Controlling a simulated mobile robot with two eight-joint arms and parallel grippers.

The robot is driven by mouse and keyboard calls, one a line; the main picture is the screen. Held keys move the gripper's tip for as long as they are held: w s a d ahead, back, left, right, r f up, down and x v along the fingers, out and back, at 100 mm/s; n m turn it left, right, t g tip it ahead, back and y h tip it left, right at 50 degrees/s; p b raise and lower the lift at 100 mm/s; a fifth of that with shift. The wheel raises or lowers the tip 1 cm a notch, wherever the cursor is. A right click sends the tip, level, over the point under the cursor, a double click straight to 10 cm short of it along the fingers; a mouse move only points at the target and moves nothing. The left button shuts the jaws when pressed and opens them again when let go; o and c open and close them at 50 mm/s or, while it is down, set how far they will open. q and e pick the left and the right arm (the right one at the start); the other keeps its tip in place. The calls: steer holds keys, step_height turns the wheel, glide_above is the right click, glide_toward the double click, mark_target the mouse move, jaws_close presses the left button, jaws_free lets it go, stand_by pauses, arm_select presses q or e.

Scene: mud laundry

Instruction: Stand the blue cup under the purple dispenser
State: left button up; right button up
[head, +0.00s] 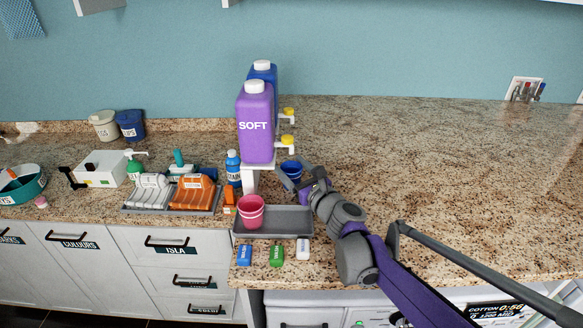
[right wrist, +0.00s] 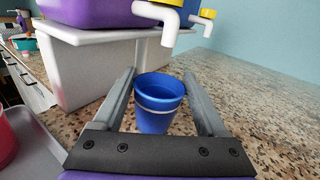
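The blue cup (head: 291,169) stands upright on the counter, just right of the white stand below the purple dispenser (head: 256,125), labelled SOFT. In the right wrist view the blue cup (right wrist: 158,112) sits between the two fingers of my right gripper (right wrist: 163,85), with a gap on each side. My right gripper (head: 300,180) is open at the cup, its fingers partly hidden in the head view. The dispenser's white spout (right wrist: 170,25) appears above the cup in the wrist view; I cannot tell whether it is directly overhead. My left gripper is not in view.
A blue dispenser (head: 264,72) stands behind the purple one. A grey tray (head: 288,222) with pink cups (head: 251,210) lies in front. Several small coloured blocks lie along the counter's front edge. The counter to the right (head: 450,170) is clear.

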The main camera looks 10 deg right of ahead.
steer(key=shift+o, duration=1.4)
steer(key=shift+s+a+f, duration=0.1)
steer(key=shift+s+f, duration=0.15)
steer(key=shift+f, duration=0.45)
steer(key=shift+r, duration=0.5)
steer(key=v, duration=0.7)
steer(key=r+v, duration=0.1)
steer(key=v, duration=0.3)
steer(key=shift+s+d+b, duration=0.25)
steer(key=shift+d+b, duration=0.1)
